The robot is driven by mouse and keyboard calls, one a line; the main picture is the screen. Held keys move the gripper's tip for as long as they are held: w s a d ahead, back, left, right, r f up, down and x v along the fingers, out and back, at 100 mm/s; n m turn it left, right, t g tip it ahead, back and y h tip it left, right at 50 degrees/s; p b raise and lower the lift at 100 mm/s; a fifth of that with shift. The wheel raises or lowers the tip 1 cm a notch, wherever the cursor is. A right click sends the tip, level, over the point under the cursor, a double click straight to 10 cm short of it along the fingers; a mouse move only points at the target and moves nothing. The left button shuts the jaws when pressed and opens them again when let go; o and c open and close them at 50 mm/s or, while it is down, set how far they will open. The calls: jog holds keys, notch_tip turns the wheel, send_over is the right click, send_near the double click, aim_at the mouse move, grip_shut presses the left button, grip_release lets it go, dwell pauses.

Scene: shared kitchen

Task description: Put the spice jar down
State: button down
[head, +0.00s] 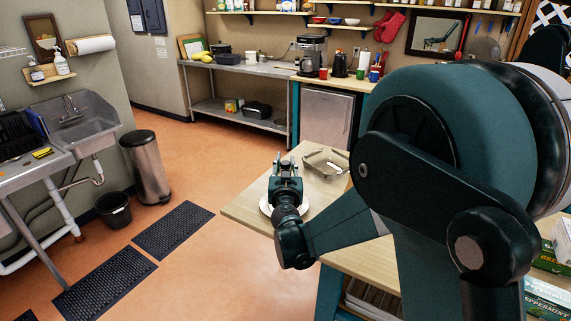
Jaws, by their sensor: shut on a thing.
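A round pale plate (266,207) lies on the table, partly hidden behind my gripper and wrist. I cannot tell how high the held thing is above the table or plate.
A square greyish tray (326,163) lies on the table just right of my gripper. Bare wood shows left of the plate, near the table's edge. My arm blocks the right side of the view. A steel counter (240,67) stands at the back.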

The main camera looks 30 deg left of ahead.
jog(key=shift+f, duration=0.35)
jog(key=c, duration=2)
grip_release()
jog(key=shift+c, duration=0.2)
jog(key=shift+r, duration=0.15)
jog(key=shift+r, duration=0.4)
jog(key=p+v, duration=0.1)
jog(key=v, duration=1.1)
jog(key=shift+p, duration=0.4)
jog(key=shift+f, duration=0.15)
